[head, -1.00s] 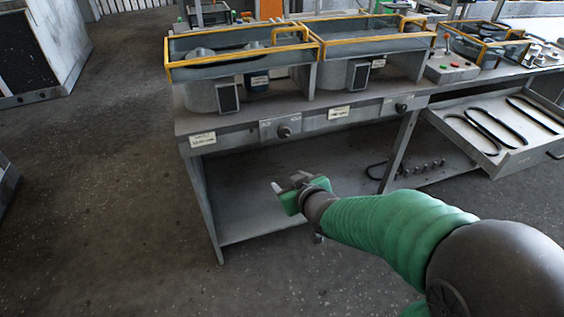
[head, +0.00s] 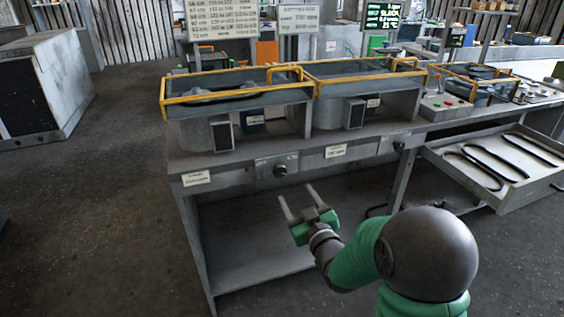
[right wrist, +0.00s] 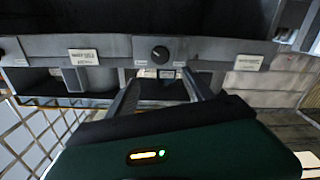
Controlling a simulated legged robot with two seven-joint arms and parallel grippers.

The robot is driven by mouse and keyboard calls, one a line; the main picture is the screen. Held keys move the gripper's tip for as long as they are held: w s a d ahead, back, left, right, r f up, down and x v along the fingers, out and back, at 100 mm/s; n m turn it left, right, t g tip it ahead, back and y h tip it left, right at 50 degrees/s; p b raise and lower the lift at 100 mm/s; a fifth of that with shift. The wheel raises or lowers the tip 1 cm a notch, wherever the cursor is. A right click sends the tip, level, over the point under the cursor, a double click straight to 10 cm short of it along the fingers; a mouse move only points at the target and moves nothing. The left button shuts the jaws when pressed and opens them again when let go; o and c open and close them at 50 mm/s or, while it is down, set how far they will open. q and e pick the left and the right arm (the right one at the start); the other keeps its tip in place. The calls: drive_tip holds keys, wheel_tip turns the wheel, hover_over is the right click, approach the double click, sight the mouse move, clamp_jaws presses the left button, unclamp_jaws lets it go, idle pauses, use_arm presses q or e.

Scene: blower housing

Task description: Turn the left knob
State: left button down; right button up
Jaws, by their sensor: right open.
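The left knob (head: 280,170) is a dark round knob on a pale plate on the front edge of the grey workbench. It also shows in the right wrist view (right wrist: 160,54), centred just beyond the fingertips. A second knob (head: 398,146) sits farther right on the same edge. My right gripper (head: 294,187) is open and empty, its two fingers pointing up toward the left knob. In the right wrist view the fingers (right wrist: 158,80) are spread on either side below the knob, apart from it. My left gripper is not in view.
White labels (head: 196,178) sit along the bench edge (head: 225,171). Yellow-railed blower housings (head: 238,88) stand on top. An open drawer (head: 470,190) with black belts juts out at right. Below the edge is a lower shelf (head: 245,262). The floor (head: 110,215) at left is clear.

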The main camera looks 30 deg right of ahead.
sight(282, 172)
drive_tip(key=x, duration=0.4)
drive_tip(key=b+x, duration=0.1)
drive_tip(key=x, duration=0.3)
drive_tip(key=b+x, duration=0.1)
drive_tip(key=x, duration=0.3)
drive_tip(key=shift+w+f, duration=0.2)
drive_tip(key=shift+f, duration=0.1)
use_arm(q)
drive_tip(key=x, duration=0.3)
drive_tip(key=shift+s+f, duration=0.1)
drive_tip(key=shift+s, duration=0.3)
use_arm(e)
clamp_jaws()
drive_tip(key=shift+m, duration=0.3)
drive_tip(key=m+p, duration=0.2)
drive_tip(key=m, duration=0.4)
drive_tip(key=shift+s+d+p, duration=0.1)
drive_tip(key=shift+p, duration=0.2)
use_arm(q)
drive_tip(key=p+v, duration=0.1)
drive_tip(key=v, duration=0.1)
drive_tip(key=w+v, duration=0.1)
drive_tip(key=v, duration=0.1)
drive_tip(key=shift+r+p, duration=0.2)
drive_tip(key=shift+p, duration=0.15)
use_arm(e)
drive_tip(key=m, duration=0.5)
drive_tip(key=shift+d, duration=0.1)
drive_tip(key=shift+f, duration=0.1)
